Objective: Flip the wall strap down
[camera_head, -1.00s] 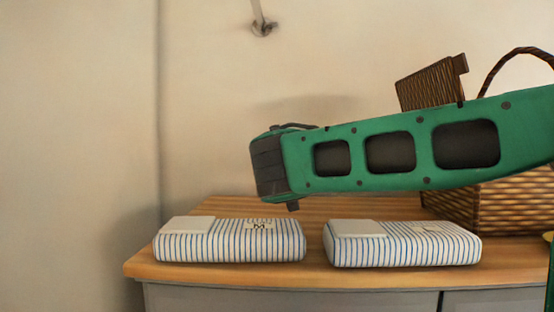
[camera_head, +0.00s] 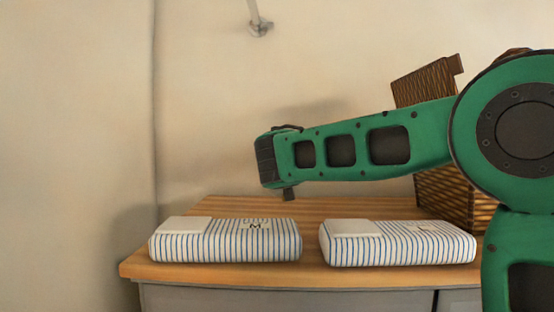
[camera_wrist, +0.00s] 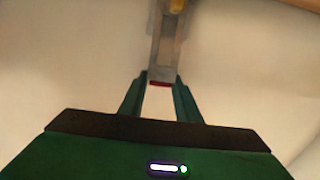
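In the wrist view, a grey strap-like piece (camera_wrist: 163,55) with a red lower end lies against the pale wall. Its red end is at the tips of my gripper (camera_wrist: 161,80), between the two green fingers. The fingers are apart, with a gap around the piece's end; I cannot tell whether either touches it. In the head view, my green arm reaches left over the dresser, and its fingers cannot be made out. A thin grey metal piece with a round mount (camera_head: 260,28) is on the wall at the top, its upper part cut off. I cannot tell whether it belongs to the strap.
A wooden-topped dresser (camera_head: 210,275) stands below my arm. Two striped folded bundles (camera_head: 225,245) (camera_head: 398,247) lie on it. A wicker basket (camera_head: 427,82) stands at the right, partly hidden by my arm. The wall left of my arm is clear.

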